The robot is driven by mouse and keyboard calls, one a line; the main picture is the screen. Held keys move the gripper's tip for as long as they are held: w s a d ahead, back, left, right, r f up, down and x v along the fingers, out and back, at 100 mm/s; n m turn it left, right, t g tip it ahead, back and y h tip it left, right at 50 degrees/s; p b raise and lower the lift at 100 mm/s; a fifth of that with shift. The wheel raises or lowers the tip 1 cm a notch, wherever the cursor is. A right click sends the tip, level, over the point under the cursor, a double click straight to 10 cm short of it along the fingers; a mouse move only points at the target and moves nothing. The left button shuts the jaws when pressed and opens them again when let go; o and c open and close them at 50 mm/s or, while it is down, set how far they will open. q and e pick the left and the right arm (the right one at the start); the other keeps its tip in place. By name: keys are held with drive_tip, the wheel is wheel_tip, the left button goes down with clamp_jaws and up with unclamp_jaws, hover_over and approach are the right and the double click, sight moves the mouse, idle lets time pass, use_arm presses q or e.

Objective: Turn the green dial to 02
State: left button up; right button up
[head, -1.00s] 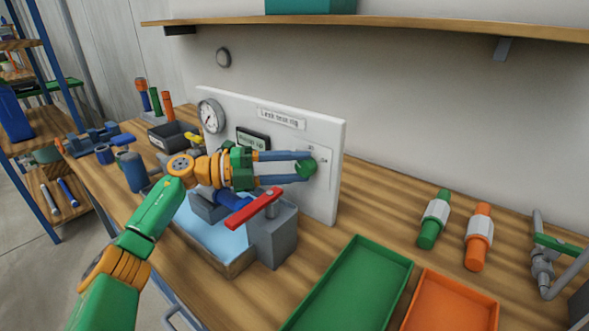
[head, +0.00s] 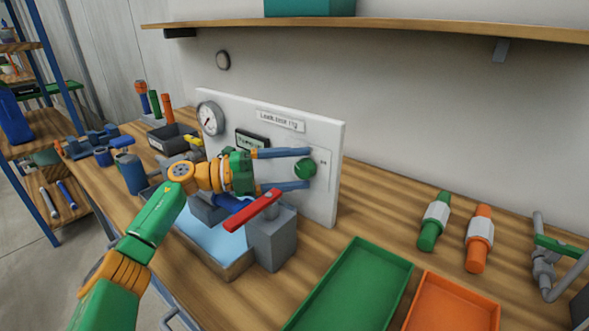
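The green dial (head: 305,168) sits on the right part of the white upright panel (head: 325,200). My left gripper (head: 309,169) comes from the left with its two blue fingers spread, one above and one below the dial. The fingertips look apart from the dial, so it is open. A small mark shows to the right of the dial, too small to read. The dial's setting cannot be read. My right gripper is not in view.
A red-handled valve on a grey block (head: 272,240) stands below my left gripper, beside a blue-lined basin (head: 212,240). A gauge (head: 210,118) is on the panel. A green tray (head: 350,290), an orange tray (head: 450,302) and green and orange fittings lie to the right.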

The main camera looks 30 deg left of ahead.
use_arm(q)
drive_tip(key=b+v, duration=0.2)
drive_tip(key=v, duration=0.5)
